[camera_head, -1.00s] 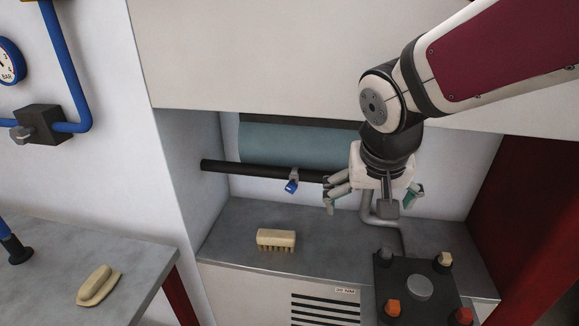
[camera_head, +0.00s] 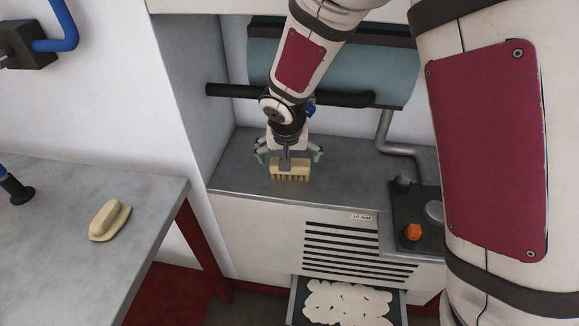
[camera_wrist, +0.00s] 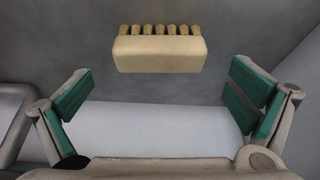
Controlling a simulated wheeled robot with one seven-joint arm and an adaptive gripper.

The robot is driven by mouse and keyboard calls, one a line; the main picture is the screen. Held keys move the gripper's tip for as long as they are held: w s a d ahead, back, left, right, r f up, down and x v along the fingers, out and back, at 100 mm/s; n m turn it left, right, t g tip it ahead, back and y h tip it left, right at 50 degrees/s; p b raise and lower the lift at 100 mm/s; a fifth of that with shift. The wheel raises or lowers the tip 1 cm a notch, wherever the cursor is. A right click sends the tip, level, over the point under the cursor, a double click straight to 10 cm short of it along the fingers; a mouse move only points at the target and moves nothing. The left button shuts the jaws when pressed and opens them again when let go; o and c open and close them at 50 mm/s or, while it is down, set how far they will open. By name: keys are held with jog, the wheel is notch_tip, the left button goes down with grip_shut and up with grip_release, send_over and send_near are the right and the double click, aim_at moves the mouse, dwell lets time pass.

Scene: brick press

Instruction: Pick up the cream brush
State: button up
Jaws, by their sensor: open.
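The cream brush (camera_head: 290,170) lies on the grey metal ledge of the press, its row of bristles toward the front edge. My gripper (camera_head: 289,156) is open just above and behind it, with its fingers out to either side. In the wrist view the brush (camera_wrist: 159,53) shows whole, near the top middle, beyond the fingertips. The green-padded fingers of my gripper (camera_wrist: 160,100) stand wide apart with nothing between them. The brush appears apart from both fingers.
A dark horizontal bar (camera_head: 225,91) and a blue-grey roller (camera_head: 385,75) lie behind the ledge (camera_head: 240,170). A black control box (camera_head: 402,212) with an orange knob stands at right. A drawer of white pieces (camera_head: 345,303) is below.

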aim_at(300, 166)
jog(key=shift+x, duration=3.45)
jog(key=shift+w, duration=0.15)
jog(key=c, duration=0.9)
